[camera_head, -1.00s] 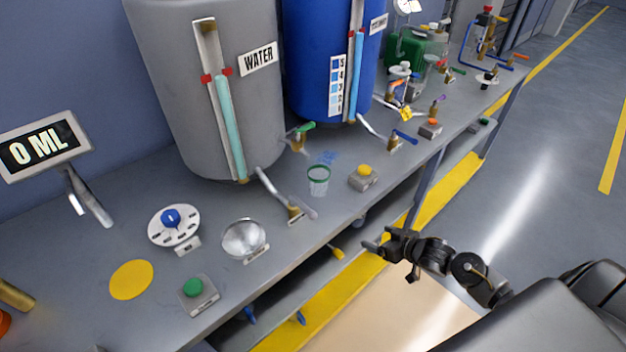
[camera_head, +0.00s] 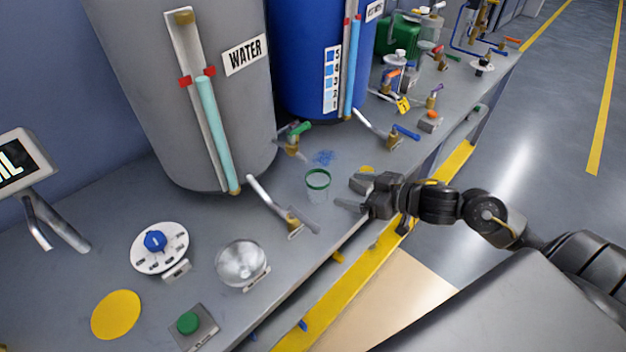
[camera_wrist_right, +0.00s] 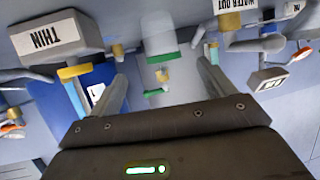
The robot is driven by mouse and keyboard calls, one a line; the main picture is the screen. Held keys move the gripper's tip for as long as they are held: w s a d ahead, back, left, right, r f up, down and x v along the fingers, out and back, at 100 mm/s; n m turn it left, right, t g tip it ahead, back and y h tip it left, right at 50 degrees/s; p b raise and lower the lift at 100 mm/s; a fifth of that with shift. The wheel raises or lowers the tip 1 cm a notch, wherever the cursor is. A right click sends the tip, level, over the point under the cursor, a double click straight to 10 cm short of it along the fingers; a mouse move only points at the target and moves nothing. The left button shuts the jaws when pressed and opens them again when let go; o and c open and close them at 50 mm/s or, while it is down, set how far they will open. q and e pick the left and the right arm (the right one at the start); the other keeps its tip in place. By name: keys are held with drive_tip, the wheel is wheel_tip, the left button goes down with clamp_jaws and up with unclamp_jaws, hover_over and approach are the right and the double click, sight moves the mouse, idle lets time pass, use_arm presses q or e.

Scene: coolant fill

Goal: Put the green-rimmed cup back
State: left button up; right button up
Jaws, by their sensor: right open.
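The clear cup with a green rim (camera_head: 317,180) stands upright on the grey bench in front of the blue stain. My right gripper (camera_head: 350,194) is open and empty, just right of the cup, with its fingers pointing at it. A small gap shows between the fingertips and the cup. In the right wrist view the cup (camera_wrist_right: 159,32) appears upside down, ahead of and between the open fingers (camera_wrist_right: 161,49). My left gripper is out of view.
The water tank (camera_head: 180,100) and blue tank (camera_head: 295,60) stand behind. A metal bowl (camera_head: 241,262), a dial (camera_head: 158,246) and a yellow disc (camera_head: 117,314) are further left. My gripper partly hides a yellow button (camera_head: 367,170).

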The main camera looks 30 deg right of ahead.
sight(328, 185)
drive_tip(key=x, duration=0.5)
drive_tip(key=shift+a+r, duration=0.1)
drive_tip(key=shift+a, duration=0.15)
drive_tip(key=shift+w+a, duration=0.1)
drive_tip(key=shift+w, duration=0.15)
drive_tip(key=shift+w+a+f, duration=0.25)
drive_tip(key=shift+w, duration=0.1)
drive_tip(key=x, duration=0.4)
drive_tip(key=shift+f+p, duration=0.1)
drive_tip(key=shift+p, duration=0.3)
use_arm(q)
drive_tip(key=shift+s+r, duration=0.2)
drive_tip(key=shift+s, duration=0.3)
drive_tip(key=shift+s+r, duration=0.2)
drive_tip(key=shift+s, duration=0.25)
use_arm(e)
drive_tip(key=c, duration=1.1)
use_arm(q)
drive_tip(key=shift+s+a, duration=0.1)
use_arm(e)
drive_tip(key=shift+c, duration=0.2)
